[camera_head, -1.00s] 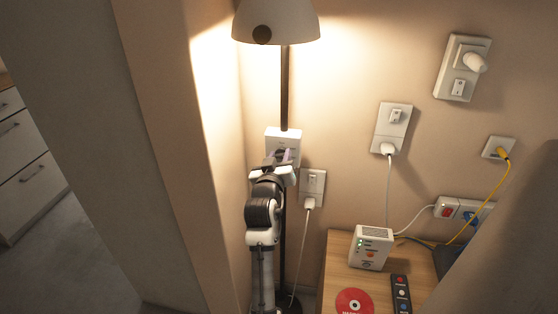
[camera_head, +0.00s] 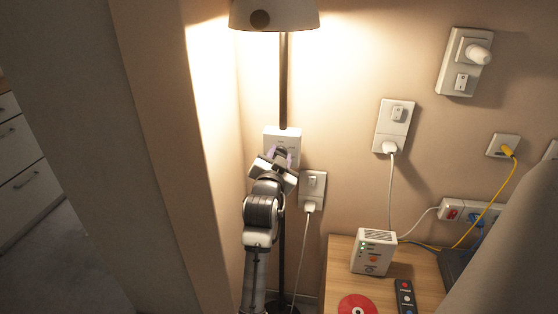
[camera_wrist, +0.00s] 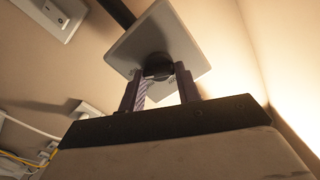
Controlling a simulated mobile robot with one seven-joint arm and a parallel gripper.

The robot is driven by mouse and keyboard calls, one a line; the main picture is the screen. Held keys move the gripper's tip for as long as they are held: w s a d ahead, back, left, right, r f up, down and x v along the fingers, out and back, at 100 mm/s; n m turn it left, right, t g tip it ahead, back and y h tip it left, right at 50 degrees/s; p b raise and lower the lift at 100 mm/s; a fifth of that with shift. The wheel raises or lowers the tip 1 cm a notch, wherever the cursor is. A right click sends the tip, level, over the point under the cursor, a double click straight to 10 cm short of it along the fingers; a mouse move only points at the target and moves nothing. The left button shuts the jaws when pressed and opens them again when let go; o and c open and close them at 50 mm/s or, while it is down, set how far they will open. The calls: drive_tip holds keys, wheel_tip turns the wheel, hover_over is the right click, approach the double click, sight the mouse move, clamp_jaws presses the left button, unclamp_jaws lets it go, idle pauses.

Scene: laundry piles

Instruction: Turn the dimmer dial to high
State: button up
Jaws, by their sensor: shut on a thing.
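The dimmer is a white wall box (camera_head: 283,138) behind the lamp pole, below the lit lamp shade. Its dark round dial (camera_wrist: 158,64) shows in the wrist view, on the face of the white plate (camera_wrist: 182,32). My gripper (camera_head: 282,158) is at the box in the head view. In the wrist view the two purple-grey fingers of my gripper (camera_wrist: 160,84) stand on either side of the dial and are shut on it. The fingers and wrist hide much of the dial in the head view, and its markings are not readable.
The lamp shade (camera_head: 285,14) hangs above. A socket plate with a white plug (camera_head: 310,205) is close to the right of my wrist. A wooden table (camera_head: 333,272) holds a white router (camera_head: 373,252), a remote (camera_head: 404,296) and a red disc (camera_head: 357,306). A wall corner stands at the left.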

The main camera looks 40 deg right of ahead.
drive_tip(key=shift+m, duration=0.4)
drive_tip(key=o, duration=1)
drive_tip(key=b+v, duration=0.3)
drive_tip(key=v, duration=1)
drive_tip(key=shift+s+a, duration=0.25)
drive_tip(key=shift+a, duration=0.1)
